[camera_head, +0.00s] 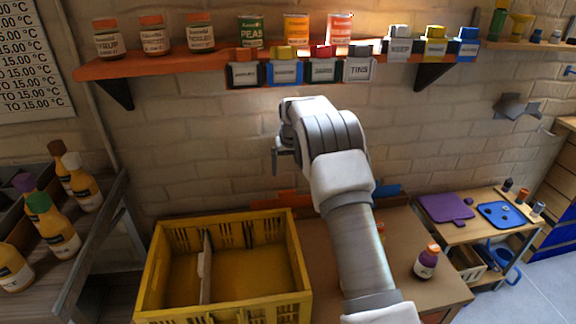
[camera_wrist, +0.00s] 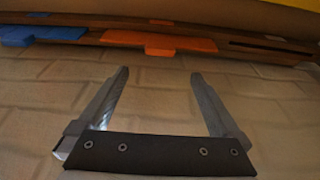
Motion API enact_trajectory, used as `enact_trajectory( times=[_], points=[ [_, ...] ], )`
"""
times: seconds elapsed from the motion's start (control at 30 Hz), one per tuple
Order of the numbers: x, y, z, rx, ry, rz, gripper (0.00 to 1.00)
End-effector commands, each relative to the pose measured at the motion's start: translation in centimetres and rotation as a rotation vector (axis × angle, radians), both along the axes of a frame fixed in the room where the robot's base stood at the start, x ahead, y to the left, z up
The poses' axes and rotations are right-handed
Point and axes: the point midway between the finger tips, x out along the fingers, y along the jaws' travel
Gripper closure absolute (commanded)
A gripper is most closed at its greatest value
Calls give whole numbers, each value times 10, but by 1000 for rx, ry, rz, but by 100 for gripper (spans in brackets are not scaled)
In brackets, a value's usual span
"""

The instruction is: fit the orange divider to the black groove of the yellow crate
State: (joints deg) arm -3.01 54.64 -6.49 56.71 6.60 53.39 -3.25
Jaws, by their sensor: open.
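The yellow crate (camera_head: 300,262) stands on the workbench at the lower left of the head view. A pale divider (camera_head: 205,268) stands upright inside it, left of the middle. I cannot make out a black groove. The orange divider (camera_head: 287,198) shows partly behind the crate's far wall. In the wrist view the orange divider (camera_wrist: 160,42) sits in a long wooden rack, its tab pointing toward my gripper. My gripper (camera_wrist: 159,76) is open and empty, with the divider beyond its fingertips and apart from them. In the head view my gripper (camera_head: 278,160) is above the rack, near the wall.
A blue piece (camera_wrist: 40,33) sits in the same rack (camera_wrist: 262,48), beside the orange divider. A shelf (camera_head: 215,62) with jars and cans runs along the wall above my arm. A bottle (camera_head: 427,262) stands on the bench right of my arm. More bottles stand at far left.

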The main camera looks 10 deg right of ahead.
Motion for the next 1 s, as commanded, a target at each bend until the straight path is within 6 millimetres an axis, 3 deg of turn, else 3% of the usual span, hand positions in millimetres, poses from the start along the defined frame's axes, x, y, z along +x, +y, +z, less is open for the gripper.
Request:
enact_trajectory(
  times=[0.17, 0.6, 0.8, 1.0],
  points=[
    [3, 0, -16, 0, 3, 0, 0],
    [24, 0, -94, 0, 2, 0, 0],
    [31, 0, -111, 0, 0, 0, 0],
    [32, 0, -116, 0, 1, 0, 0]
  ],
)
